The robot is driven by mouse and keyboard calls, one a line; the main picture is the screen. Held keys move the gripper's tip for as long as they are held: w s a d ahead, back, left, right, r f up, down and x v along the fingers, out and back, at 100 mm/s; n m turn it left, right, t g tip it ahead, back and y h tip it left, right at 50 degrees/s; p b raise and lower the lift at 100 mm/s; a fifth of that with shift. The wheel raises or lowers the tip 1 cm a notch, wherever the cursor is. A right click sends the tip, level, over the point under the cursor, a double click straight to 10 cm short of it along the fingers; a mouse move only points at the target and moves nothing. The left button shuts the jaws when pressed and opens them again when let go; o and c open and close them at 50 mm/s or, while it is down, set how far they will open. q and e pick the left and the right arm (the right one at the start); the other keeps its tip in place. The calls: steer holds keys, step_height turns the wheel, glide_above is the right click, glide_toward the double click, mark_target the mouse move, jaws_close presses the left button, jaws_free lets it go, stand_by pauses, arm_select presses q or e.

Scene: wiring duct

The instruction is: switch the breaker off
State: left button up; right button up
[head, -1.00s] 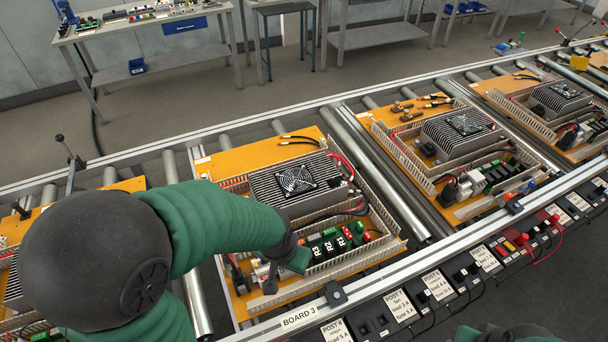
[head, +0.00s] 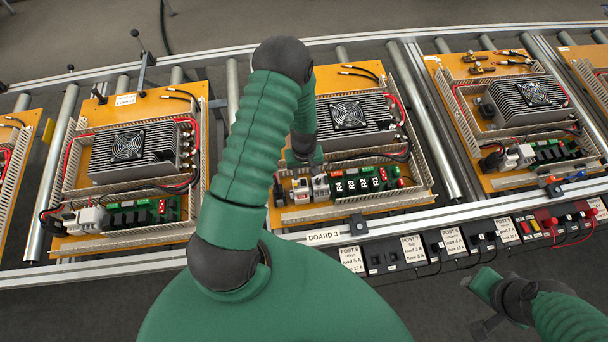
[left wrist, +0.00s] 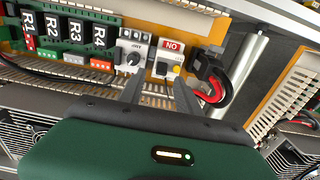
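Board 3 (head: 290,218) lies on the conveyor under my left arm. Near its front edge stand two light-coloured modules beside the row of black relays. In the left wrist view, one module (left wrist: 132,52) has a round dark knob. The other, apparently the breaker (left wrist: 168,60), has a red label with letters like "NO" and a yellow part below it. My left gripper (left wrist: 160,88) is open, its two fingers apart and pointing at these modules, with nothing between them. Contact cannot be told. It also shows in the head view (head: 304,170). My right gripper (head: 484,302) is at the lower right, away from the board.
A finned heatsink with fan (head: 350,118) rises behind the modules. Slotted wiring duct (head: 350,199) borders the board. Black and red cables (left wrist: 216,90) stand beside the breaker. Similar boards lie on both sides. A row of labelled posts (head: 410,250) runs along the front rail.

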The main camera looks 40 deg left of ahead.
mark_target(303, 182)
arm_select(q)
step_height(303, 182, down, 3)
steer(key=shift+a, duration=0.15)
steer(key=shift+s+f, duration=0.1)
steer(key=shift+f, duration=0.35)
steer(key=c, duration=0.4)
jaws_close()
